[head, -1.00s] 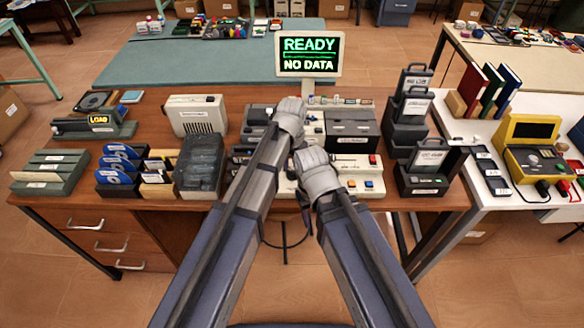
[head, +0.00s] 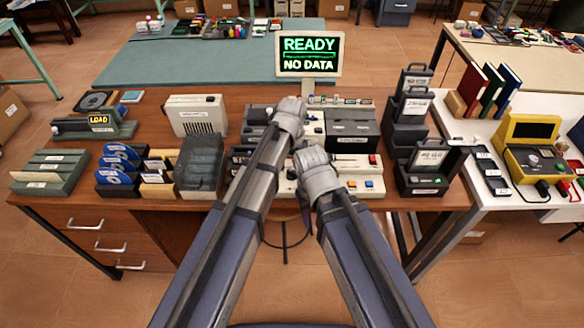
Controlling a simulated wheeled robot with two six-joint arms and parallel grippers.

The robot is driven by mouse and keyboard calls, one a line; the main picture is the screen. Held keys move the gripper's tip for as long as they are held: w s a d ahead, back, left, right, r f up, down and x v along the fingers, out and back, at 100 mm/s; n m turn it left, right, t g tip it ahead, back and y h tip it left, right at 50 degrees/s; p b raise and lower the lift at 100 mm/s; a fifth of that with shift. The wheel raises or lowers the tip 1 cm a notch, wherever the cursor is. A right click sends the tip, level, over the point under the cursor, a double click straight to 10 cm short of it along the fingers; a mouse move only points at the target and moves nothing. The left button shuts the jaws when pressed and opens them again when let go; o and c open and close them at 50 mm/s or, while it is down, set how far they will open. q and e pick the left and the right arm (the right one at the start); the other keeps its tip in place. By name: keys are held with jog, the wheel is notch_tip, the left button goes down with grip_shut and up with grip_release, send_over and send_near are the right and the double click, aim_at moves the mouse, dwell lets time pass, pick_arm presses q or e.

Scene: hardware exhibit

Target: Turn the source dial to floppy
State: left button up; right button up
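The screen (head: 310,54) at the back of the desk reads "READY" and "NO DATA" in green. The cream console (head: 372,190) with red, blue and orange buttons sits at the front middle of the desk. I cannot make out the source dial or its labels; my arms cover much of the console and the units behind it. My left gripper (head: 290,108) reaches over the middle units below the screen. My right gripper (head: 312,162) is nearer, over the console's left part. The fingertips of both are hidden, so I cannot tell whether they touch anything.
A dark drive unit (head: 352,130) stands behind the console. Black disk holders (head: 404,125) stand to its right. A smoky box (head: 200,165), blue discs (head: 117,165) and a beige speaker box (head: 196,116) are on the left. Bare desk (head: 240,94) shows near the back.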

aim_at(292, 171)
pick_arm(q)
jog(key=shift+r, duration=0.1)
notch_tip(292, 171, up, 8)
jog(key=p, duration=0.8)
pick_arm(e)
notch_tip(292, 171, up, 8)
pick_arm(q)
jog(key=shift+f, duration=0.2)
pick_arm(e)
jog(key=shift+f, duration=0.1)
